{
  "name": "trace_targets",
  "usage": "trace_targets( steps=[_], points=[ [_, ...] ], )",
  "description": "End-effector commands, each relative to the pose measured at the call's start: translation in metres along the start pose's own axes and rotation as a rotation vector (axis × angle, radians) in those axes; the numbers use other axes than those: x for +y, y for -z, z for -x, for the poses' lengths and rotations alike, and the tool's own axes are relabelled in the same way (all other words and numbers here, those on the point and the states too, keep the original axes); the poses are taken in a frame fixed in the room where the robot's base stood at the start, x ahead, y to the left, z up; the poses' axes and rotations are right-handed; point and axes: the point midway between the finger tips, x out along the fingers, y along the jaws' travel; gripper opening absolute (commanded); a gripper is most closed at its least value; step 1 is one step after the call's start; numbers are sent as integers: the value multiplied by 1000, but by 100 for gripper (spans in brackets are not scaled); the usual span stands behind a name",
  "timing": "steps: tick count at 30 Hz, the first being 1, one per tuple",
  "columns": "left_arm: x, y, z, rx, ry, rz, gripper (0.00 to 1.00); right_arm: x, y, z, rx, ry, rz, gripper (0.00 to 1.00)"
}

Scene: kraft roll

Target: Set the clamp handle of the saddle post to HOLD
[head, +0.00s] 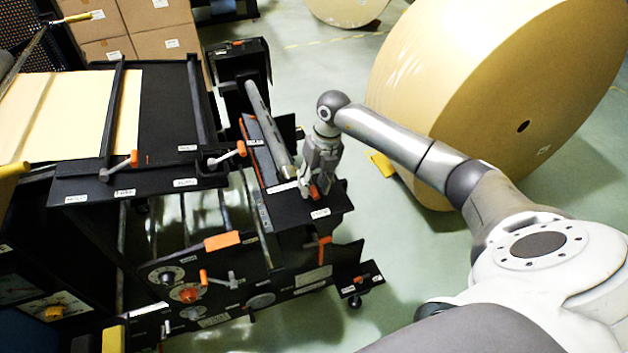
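My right gripper (316,186) points down over the black plate (290,236) at the right end of the machine. A small orange-tipped handle (314,193) shows at its fingertips, partly hidden by the fingers. I cannot tell whether the fingers grip it or only surround it. A small white label (320,213) lies on the plate just in front, and its text is too small to read. Which marking the handle points to cannot be made out. My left gripper is not in view.
A grey bar (268,125) lies left of my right gripper. Other orange-tipped handles (228,154) stand on the black table, and an orange lever (323,250) is below the plate. A huge kraft roll (490,80) stands close behind my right arm.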

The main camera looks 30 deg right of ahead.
Motion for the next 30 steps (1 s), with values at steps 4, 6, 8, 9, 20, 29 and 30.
trace_targets(
  steps=[4, 6, 8, 9, 20, 29, 30],
  points=[
    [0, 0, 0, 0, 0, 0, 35, 0, 0, 0, 0, 0, 0, 38],
    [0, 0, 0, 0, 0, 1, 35, 0, 0, 0, 0, 0, 0, 36],
    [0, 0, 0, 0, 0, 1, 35, 0, 0, 0, 0, 0, 0, 28],
    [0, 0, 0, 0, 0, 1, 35, 0, 0, 0, 0, -1, 0, 23],
    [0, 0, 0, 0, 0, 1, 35, 0, 0, 0, -1, 0, -3, 0],
    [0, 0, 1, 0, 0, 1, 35, 1, 0, 0, -19, 0, -91, 0],
    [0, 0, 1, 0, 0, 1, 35, 1, 1, 0, -24, 0, -116, 0]
  ],
)
